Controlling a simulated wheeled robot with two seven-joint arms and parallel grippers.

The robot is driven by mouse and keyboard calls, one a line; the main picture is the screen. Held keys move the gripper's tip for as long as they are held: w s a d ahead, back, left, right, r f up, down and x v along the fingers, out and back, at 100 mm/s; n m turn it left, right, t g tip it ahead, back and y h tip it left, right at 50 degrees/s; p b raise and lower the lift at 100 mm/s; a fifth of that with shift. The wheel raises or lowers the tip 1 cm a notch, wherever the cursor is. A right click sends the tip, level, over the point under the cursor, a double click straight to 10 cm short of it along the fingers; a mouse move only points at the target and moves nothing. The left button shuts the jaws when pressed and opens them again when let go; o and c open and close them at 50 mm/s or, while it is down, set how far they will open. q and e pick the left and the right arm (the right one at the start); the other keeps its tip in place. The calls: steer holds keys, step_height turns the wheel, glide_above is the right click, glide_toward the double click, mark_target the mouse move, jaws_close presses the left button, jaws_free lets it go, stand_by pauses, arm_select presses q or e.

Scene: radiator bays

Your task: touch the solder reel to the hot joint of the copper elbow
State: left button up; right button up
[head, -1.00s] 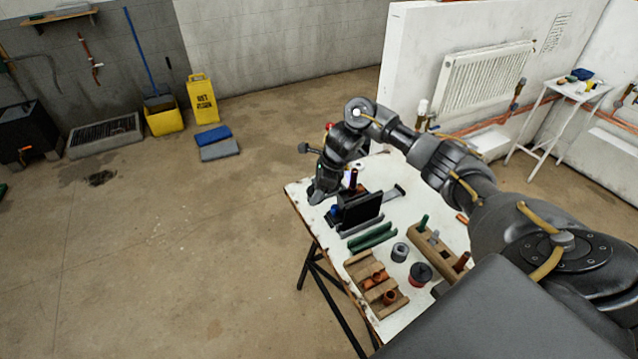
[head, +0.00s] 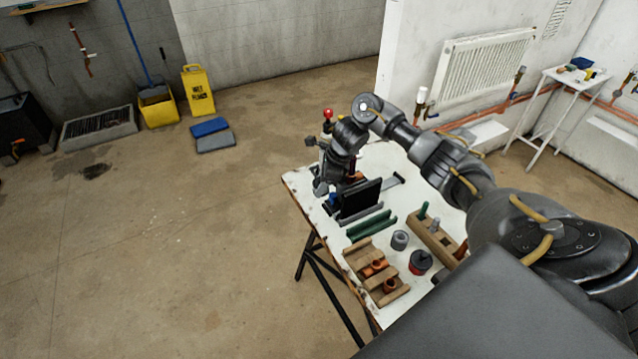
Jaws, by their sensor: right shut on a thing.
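My right gripper (head: 325,188) is at the far left of the white worktable (head: 412,208), beside a black upright panel (head: 360,199). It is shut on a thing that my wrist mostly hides. A red knob (head: 328,113) shows above the wrist; I cannot tell whether it belongs to the held thing. A grey ring-shaped piece, likely the solder reel (head: 400,240), stands on the table well apart from the gripper. Copper elbow fittings (head: 389,286) sit in a wooden holder (head: 361,259) at the near left edge. I cannot tell which joint is hot. My left gripper is out of view.
A red and black tin (head: 420,263) stands near the reel. Green strips (head: 370,226) lie behind the wooden holder. A wooden block (head: 436,243) holds upright tools on the right. A radiator (head: 488,67) hangs on the wall behind.

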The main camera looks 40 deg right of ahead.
steer(key=shift+d+f, duration=0.1)
stand_by(0.4)
steer(key=shift+d+f+b, duration=0.25)
steer(key=shift+d+b, duration=0.35)
steer(key=shift+d, duration=0.05)
steer(key=shift+d+f+b, duration=0.25)
steer(key=shift+d+b, duration=0.3)
steer(key=shift+d, duration=0.05)
steer(key=shift+w, duration=0.1)
steer(key=shift+b, duration=0.55)
stand_by(1.2)
steer(key=shift+a+r, duration=0.1)
steer(key=shift+r, duration=0.05)
stand_by(0.7)
steer(key=shift+a+r+p, duration=0.35)
steer(key=shift+p, duration=0.15)
steer(key=shift+s+a+r+p, duration=0.2)
steer(key=shift+a+r+p, duration=0.85)
steer(key=shift+a, duration=0.3)
